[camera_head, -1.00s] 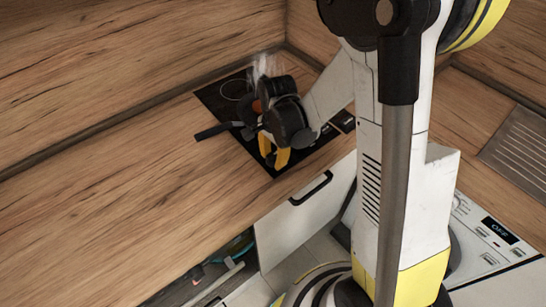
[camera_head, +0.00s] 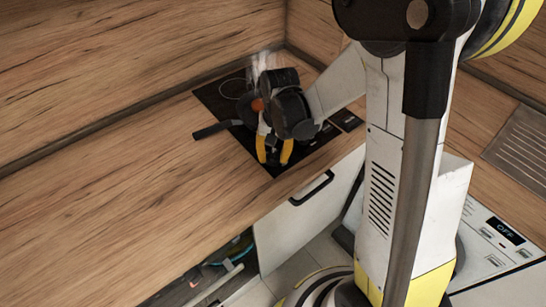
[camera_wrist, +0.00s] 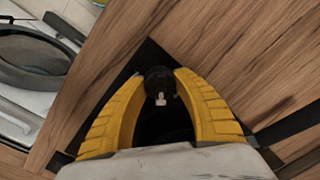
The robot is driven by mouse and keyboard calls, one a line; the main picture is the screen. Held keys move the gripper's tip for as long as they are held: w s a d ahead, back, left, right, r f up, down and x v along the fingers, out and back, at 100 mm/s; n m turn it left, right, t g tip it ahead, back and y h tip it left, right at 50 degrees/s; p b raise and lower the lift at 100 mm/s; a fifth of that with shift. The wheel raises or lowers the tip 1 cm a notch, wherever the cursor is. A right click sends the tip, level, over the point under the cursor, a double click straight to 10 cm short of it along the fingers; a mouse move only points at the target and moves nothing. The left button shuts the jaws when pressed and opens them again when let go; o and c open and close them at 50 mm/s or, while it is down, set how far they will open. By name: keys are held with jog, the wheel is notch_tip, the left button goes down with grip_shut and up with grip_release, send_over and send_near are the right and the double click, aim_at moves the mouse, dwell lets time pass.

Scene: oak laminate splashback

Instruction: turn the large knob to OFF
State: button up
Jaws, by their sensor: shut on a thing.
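The large knob (camera_wrist: 158,83) is round and black with a small light mark on its near side. It shows in the wrist view between the tips of my gripper (camera_wrist: 160,80). My gripper's yellow fingers are closed around the knob from both sides. In the head view my gripper (camera_head: 274,160) points down over the front part of the black cooktop (camera_head: 262,158). The knob is hidden there by the fingers and wrist. No OFF lettering by the knob can be read.
A pan with a dark handle (camera_head: 211,130) sits on the cooktop with pale steam behind it. A white washing machine (camera_head: 500,240) with a display is at the right.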

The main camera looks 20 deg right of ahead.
aim_at(275, 152)
jog(key=n, duration=0.5)
jog(key=shift+n+b, duration=0.3)
jog(key=shift+b, duration=0.1)
jog(key=shift+n+g, duration=0.3)
jog(key=shift+n, duration=1.8)
jog(key=o, duration=1.2)
jog(key=r, duration=1.2)
jog(key=shift+w+d, duration=0.2)
jog(key=shift+d, duration=0.1)
